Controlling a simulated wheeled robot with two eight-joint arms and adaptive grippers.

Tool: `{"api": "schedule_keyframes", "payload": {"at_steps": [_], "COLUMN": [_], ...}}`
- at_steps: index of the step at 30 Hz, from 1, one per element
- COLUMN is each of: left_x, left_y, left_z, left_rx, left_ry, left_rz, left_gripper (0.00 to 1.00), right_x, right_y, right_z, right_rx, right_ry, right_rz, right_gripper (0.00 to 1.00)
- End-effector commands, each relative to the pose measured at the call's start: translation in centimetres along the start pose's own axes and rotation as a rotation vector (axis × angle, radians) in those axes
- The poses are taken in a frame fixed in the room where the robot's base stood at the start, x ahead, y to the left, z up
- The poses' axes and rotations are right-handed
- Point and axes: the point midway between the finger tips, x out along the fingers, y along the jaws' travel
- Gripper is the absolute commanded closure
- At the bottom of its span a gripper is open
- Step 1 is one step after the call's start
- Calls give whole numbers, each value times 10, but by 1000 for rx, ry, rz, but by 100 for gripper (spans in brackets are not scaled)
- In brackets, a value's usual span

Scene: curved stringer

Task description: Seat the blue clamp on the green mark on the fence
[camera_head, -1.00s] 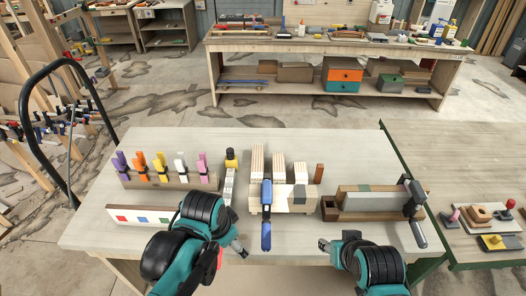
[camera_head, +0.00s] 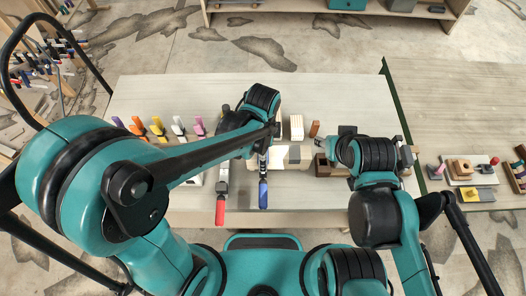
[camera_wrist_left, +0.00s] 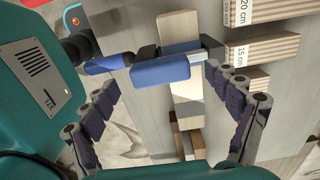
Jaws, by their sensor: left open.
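The blue clamp (camera_head: 263,192) stands at the wooden blocks in the middle of the table, its blue handle toward me. In the left wrist view its blue parts (camera_wrist_left: 160,73) lie across the space between my left gripper's fingers (camera_wrist_left: 163,84). The fingers are spread wide and hold nothing. In the head view my left gripper (camera_head: 264,136) is above the clamp, its fingertips mostly hidden by the arm. My right gripper (camera_head: 336,145) is over the brown block (camera_head: 324,167) at the fence; its finger opening is unclear. The green mark and most of the fence are hidden behind my right arm.
A red-handled clamp (camera_head: 220,205) is just left of the blue one. Coloured clamps (camera_head: 157,127) stand in a row at left. Wooden blocks (camera_wrist_left: 265,45) with length labels lie close to the left gripper's right finger. A side table (camera_head: 450,110) at right holds small parts.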

Motion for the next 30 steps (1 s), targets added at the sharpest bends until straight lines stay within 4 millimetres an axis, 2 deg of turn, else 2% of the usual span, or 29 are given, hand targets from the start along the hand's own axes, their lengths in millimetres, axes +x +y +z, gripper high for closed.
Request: {"api": "schedule_keyframes", "payload": {"at_steps": [1,5,13,21,23,30], "left_x": [9,23,25,25,25,24], "left_y": [0,0,0,0,0,0], "left_z": [-1,0,0,0,0,0], "left_rx": [0,-1,-1,-2,-2,-2], "left_ry": [0,0,0,0,0,0], "left_rz": [0,0,0,-1,-1,-1], "left_gripper": [12,12,12,83,97,97], "right_x": [2,4,3,3,3,3], "right_y": [0,0,0,0,0,0], "right_z": [1,2,2,2,2,2], "right_rx": [0,0,0,0,0,0], "right_ry": [0,0,0,0,0,0], "right_rz": [0,0,0,0,0,0], "right_gripper": [58,58,58,58,58,58]}}
